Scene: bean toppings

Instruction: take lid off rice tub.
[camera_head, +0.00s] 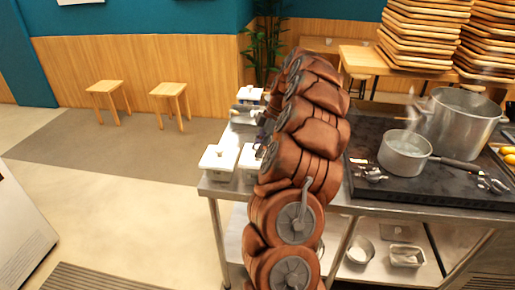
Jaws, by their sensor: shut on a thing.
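Several white tubs stand at the left end of the steel counter (335,203). The nearest one, a white lidded tub (218,161), is at the front left corner. A second white tub (249,159) is just right of it, partly behind my brown arm. I cannot tell which of them is the rice tub, and no label can be read. My arm rises through the middle of the view and covers the area right of the tubs. My gripper is hidden behind it, so what it holds does not show.
A pot (405,153) and a larger pot (462,122) stand on the black stove top (378,190) at right. Bowls sit on the shelf below. Stacked wooden trays (425,35) are at the back right. Two stools (170,91) stand at the back left; the floor between is clear.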

